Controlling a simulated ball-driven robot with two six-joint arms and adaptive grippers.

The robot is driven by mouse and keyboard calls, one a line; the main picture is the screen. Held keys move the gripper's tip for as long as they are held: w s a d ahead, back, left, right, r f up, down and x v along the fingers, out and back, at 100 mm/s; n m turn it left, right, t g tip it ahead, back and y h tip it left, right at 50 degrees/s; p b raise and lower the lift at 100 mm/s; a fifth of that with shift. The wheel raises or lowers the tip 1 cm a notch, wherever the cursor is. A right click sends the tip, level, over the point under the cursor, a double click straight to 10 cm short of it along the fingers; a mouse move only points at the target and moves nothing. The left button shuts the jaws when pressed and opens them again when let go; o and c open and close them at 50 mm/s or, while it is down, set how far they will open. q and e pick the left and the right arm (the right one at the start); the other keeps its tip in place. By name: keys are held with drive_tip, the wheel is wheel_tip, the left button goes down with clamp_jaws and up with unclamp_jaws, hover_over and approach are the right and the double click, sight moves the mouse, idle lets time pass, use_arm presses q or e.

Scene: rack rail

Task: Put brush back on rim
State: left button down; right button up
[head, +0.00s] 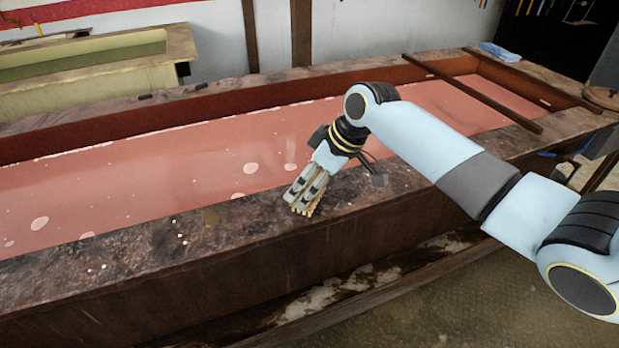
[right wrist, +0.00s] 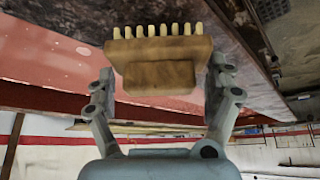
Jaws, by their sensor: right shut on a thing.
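The brush (right wrist: 158,62) is a tan wooden block with a row of pale bristle tufts. My right gripper (right wrist: 160,80) is shut on it, one finger at each side of the block. In the head view the right gripper (head: 306,190) points down over the near rim (head: 240,222) of the long trough, and the brush's bristles (head: 304,209) show below the fingertips, at or just above the rim. I cannot tell whether they touch it. The rim is broad, dark and stained. My left gripper is not in view.
The trough holds pinkish-red liquid (head: 150,185) with pale foam spots. A dark bar (head: 475,93) lies across its right part. A blue cloth (head: 500,52) lies on the far right corner. A smaller trough (head: 90,67) stands behind at left. The near rim's left stretch has only small pale specks.

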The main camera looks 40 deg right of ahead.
drive_tip(key=shift+f, duration=0.15)
drive_tip(key=o, duration=1.2)
drive_tip(key=shift+c, duration=0.2)
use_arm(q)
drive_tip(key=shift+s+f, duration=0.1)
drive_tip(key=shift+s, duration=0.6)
use_arm(e)
drive_tip(key=shift+s+d+r, duration=0.1)
drive_tip(key=shift+r, duration=0.2)
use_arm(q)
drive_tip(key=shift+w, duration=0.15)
use_arm(e)
drive_tip(key=v, duration=1.1)
drive_tip(key=shift+r, duration=0.25)
drive_tip(key=shift+s, duration=0.15)
